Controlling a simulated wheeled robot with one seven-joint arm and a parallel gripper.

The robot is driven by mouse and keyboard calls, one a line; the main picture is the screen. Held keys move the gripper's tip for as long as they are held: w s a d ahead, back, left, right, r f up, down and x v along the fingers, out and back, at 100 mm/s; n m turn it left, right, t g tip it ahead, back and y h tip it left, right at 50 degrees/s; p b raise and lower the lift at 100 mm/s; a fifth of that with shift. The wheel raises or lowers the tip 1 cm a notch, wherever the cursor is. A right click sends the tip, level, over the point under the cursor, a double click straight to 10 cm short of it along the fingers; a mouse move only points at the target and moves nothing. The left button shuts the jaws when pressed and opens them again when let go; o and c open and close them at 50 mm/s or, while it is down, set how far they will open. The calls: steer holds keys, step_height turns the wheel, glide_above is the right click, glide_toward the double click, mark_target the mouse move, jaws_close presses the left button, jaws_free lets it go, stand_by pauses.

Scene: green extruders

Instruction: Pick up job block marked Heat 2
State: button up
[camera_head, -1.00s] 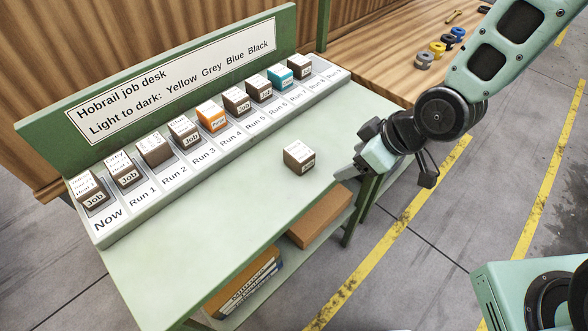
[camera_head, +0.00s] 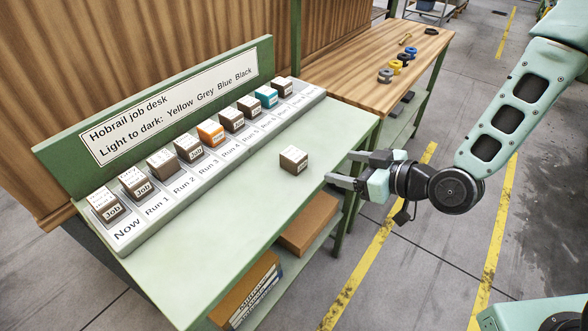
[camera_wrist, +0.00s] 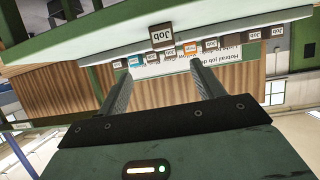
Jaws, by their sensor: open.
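A loose brown job block (camera_head: 293,160) with a white top label and a "Job" tag stands alone on the pale green desk (camera_head: 225,225). Other blocks sit in the slotted rack, including one in the "Now" slot (camera_head: 107,205). The small print is too small to read, so I cannot tell which block is marked Heat 2. My gripper (camera_head: 342,168) is open and empty, to the right of the loose block and apart from it, fingers towards it. In the upside-down wrist view, my gripper (camera_wrist: 162,68) has a "Job" block (camera_wrist: 162,37) beyond and between its fingers.
The rack also holds an orange block (camera_head: 211,133) and a teal block (camera_head: 266,97). A sign (camera_head: 170,115) stands behind it. The desk's lower shelf has brown boxes (camera_head: 307,224). A wooden bench (camera_head: 345,70) with coloured rings stands beyond. The desktop around the loose block is clear.

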mark_target(294, 158)
steer(key=b+x, duration=0.3)
steer(key=x, duration=0.6)
steer(key=shift+w+a+f+b, duration=0.1)
steer(key=shift+w+a+b, duration=0.05)
steer(key=shift+a+b, duration=0.2)
steer(key=p+x, duration=0.1)
steer(key=x, duration=0.1)
steer(key=p+x, duration=0.1)
steer(key=x, duration=0.2)
steer(key=shift+s+a+f, duration=0.1)
steer(key=shift+s+a, duration=0.1)
steer(key=shift+s, duration=0.1)
steer(key=shift+w+a+f, duration=0.25)
steer(key=shift+w, duration=0.05)
steer(key=c, duration=1.1)
steer(key=shift+r, duration=0.1)
